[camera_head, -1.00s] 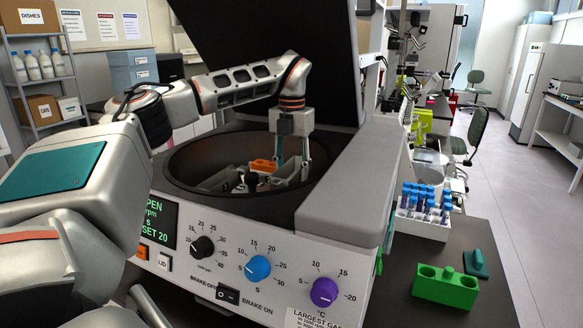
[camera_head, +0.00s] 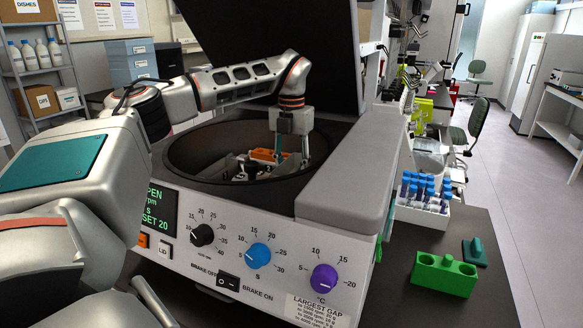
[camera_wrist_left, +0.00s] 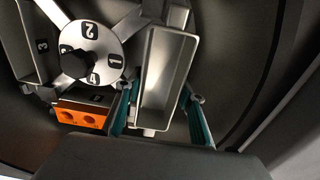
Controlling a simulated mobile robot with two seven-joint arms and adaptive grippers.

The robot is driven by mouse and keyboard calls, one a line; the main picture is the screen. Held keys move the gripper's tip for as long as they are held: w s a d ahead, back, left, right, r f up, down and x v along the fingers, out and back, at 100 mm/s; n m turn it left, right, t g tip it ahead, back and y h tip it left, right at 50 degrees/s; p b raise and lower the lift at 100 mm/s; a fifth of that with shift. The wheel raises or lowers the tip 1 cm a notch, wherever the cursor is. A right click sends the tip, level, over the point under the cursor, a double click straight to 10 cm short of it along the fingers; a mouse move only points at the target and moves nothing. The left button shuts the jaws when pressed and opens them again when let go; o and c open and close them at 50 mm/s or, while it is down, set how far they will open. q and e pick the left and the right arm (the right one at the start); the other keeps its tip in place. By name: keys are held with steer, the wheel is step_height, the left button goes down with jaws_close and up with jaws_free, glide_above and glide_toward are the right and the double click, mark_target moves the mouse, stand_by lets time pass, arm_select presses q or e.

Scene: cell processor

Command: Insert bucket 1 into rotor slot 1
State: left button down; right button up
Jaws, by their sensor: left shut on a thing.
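My left gripper (camera_head: 291,150) reaches down into the open centrifuge bowl. In the left wrist view its teal fingers (camera_wrist_left: 160,108) are shut on a grey, open-topped, rectangular bucket (camera_wrist_left: 168,70), one finger on each side. The bucket looks empty. It is beside the rotor hub (camera_wrist_left: 92,50), on the side where the hub's number 1 faces, close to the rotor arms. I cannot tell whether it is seated in slot 1. The bucket's underside is hidden. My right gripper is not in view.
A bucket marked 3 (camera_wrist_left: 32,45) is left of the hub. An orange insert (camera_wrist_left: 82,115) lies close to my left finger; it also shows in the head view (camera_head: 270,155). The bowl wall surrounds the gripper. A tube rack (camera_head: 423,214) and green block (camera_head: 444,275) stand outside, right.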

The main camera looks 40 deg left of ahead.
arm_select(q)
steer(key=shift+f, duration=0.45)
steer(key=shift+f+b, duration=0.5)
steer(key=shift+f, duration=1.85)
steer(key=shift+f, duration=0.4)
steer(key=c, duration=1.2)
jaws_free()
step_height(320, 180, up, 12)
